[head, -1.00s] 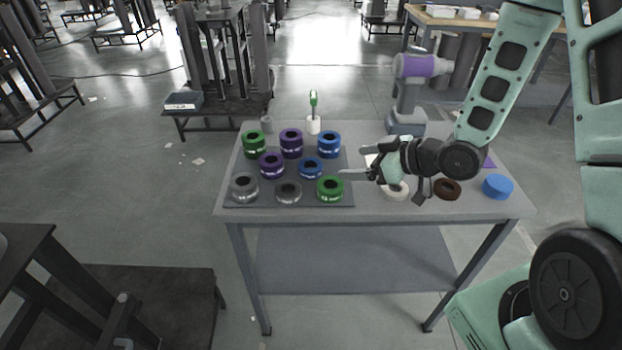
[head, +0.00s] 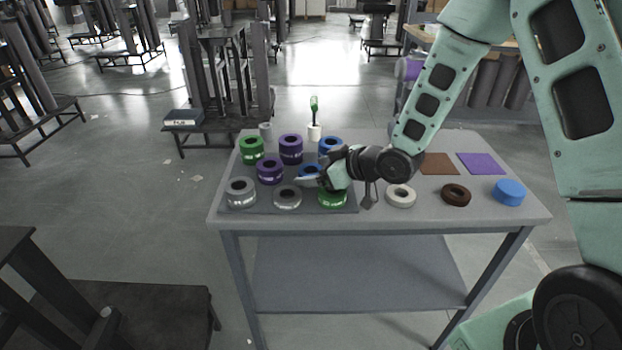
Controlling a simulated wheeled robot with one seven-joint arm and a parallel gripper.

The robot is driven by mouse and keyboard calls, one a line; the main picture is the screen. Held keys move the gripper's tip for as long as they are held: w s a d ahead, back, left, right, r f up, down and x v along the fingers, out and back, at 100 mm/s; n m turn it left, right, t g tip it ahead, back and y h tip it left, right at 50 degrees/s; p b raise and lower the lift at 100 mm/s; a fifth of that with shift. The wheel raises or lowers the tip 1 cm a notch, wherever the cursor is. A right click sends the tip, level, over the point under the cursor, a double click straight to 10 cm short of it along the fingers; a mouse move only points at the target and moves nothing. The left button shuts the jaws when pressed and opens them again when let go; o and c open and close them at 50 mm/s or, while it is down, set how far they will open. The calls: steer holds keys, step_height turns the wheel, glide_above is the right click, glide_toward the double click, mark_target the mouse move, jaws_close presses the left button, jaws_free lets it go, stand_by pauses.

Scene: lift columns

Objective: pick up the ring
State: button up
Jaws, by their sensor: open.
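Several rings stand on a dark mat (head: 226,208) on the grey table: green (head: 251,150), purple (head: 290,150) and blue (head: 329,144) at the back, purple (head: 270,171) and blue (head: 311,169) in the middle, grey (head: 241,193), another grey (head: 287,198) and green (head: 332,199) in front. A white ring (head: 400,196) and a brown ring (head: 456,195) lie right of the mat. My gripper (head: 306,180) is open and empty, its fingers pointing left in front of the middle blue ring. It partly hides that ring, the back blue ring and the front green ring.
Brown (head: 440,164) and purple (head: 482,164) squares lie flat behind. A green-handled tool (head: 314,110) stands upright in a white holder (head: 314,132) at the back edge. A black bench (head: 160,305) stands at the lower left.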

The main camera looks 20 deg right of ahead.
steer(key=shift+w+a, duration=0.1)
steer(key=c, duration=1.1)
